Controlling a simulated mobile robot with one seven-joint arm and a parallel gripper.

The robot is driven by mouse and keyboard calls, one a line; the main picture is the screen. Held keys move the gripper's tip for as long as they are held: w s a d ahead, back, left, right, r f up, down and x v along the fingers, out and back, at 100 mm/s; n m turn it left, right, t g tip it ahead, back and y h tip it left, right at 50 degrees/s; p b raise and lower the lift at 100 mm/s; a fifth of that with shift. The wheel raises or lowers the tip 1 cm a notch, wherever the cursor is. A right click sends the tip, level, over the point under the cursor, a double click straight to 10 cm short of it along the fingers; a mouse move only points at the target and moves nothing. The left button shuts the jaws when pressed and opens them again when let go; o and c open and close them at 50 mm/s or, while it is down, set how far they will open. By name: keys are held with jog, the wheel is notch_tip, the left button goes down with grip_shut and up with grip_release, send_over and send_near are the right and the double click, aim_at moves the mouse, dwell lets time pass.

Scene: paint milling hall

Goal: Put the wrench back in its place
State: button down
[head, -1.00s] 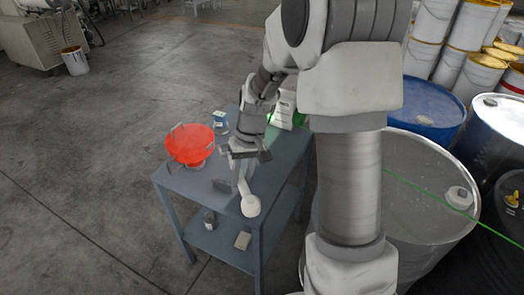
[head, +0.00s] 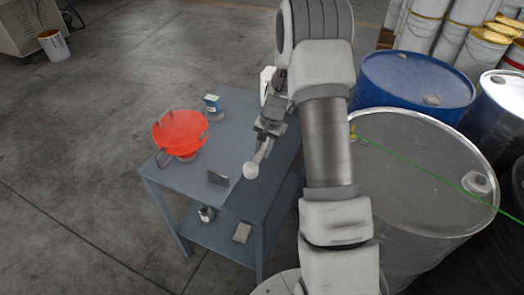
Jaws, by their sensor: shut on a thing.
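My gripper (head: 266,136) is above the right part of the blue-grey table (head: 228,118), pointing down. It is shut on a slim grey tool (head: 263,151) with a pale rounded end (head: 251,169). The tool slants down towards the table's front; whether it touches the top I cannot tell. Its upper part is hidden by the gripper, and its shape is too small to confirm that it is the wrench. I make out no other wrench. A small dark grey upright plate (head: 217,178) stands on the table to the left of the tool.
A red-orange bowl (head: 180,131) with grey tabs stands at the table's left. A tin (head: 207,214) and box (head: 242,233) sit below. Drums (head: 416,84) crowd the right.

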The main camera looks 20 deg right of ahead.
jog(key=shift+f+b, duration=1.4)
jog(key=shift+f, duration=1.2)
jog(key=shift+f+b, duration=0.55)
jog(key=shift+b, duration=0.2)
jog(key=shift+f+b, duration=0.3)
jog(key=shift+b, duration=0.05)
jog(key=shift+r, duration=0.2)
jog(key=shift+r+p, duration=0.5)
jog(key=shift+r, duration=0.2)
jog(key=shift+f, duration=0.2)
